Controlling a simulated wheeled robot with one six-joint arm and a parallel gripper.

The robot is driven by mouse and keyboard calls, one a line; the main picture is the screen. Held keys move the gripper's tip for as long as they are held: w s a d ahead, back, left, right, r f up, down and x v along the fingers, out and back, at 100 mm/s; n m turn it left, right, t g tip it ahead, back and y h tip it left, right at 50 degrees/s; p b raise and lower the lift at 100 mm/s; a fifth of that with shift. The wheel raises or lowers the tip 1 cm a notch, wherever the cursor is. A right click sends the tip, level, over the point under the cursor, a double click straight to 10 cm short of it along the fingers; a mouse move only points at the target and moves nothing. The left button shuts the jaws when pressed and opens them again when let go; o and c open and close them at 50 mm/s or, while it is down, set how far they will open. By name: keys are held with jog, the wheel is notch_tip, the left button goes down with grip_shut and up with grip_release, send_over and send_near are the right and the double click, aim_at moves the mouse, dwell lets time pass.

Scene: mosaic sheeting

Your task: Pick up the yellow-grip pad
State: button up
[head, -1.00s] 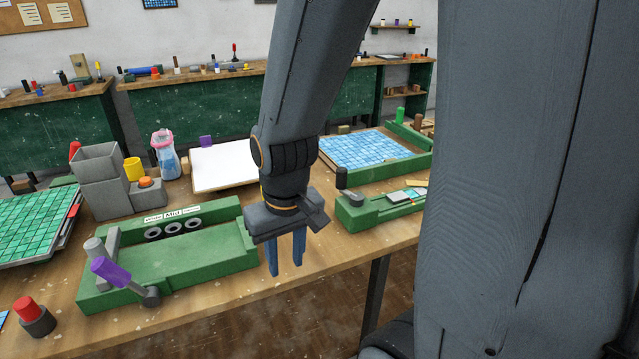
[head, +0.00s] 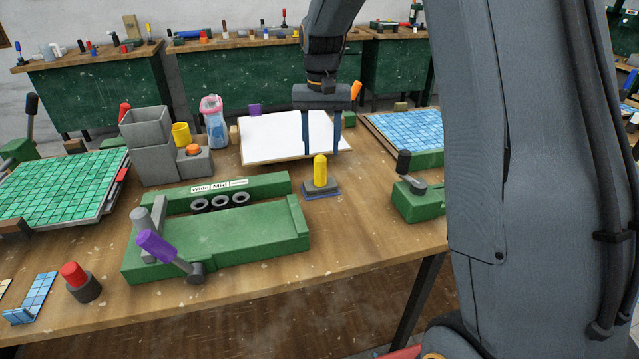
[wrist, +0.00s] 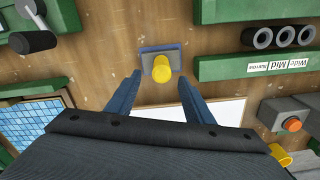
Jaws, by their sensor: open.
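The yellow-grip pad (head: 320,185) stands upright on the wooden table, right of the green fixture. It has a yellow cylindrical grip on a grey block with a blue underside. My gripper (head: 321,152) is open and empty, its two blue fingers pointing down above and slightly behind the pad in the head view. In the wrist view the pad (wrist: 162,66) lies just beyond the fingertips, roughly centred between the fingers of my gripper (wrist: 158,78). The fingers appear apart from it.
The green fixture (head: 245,232) with a purple-handled lever (head: 160,248) is to the left. A green block with a black knob (head: 415,200) is close on the right. A white sheet (head: 265,140) lies behind. Bare table lies in front of the pad.

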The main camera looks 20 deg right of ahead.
aim_at(320, 169)
notch_tip(320, 169, down, 2)
jog(key=shift+f+p, duration=0.2)
jog(key=shift+p, duration=0.15)
jog(key=f+p, duration=0.1)
jog(key=f, duration=0.1)
jog(key=f+p, duration=0.1)
jog(key=f, duration=0.1)
jog(key=shift+s+a, duration=0.15)
jog(key=shift+s, duration=0.05)
jog(key=shift+f, duration=0.65)
grip_shut()
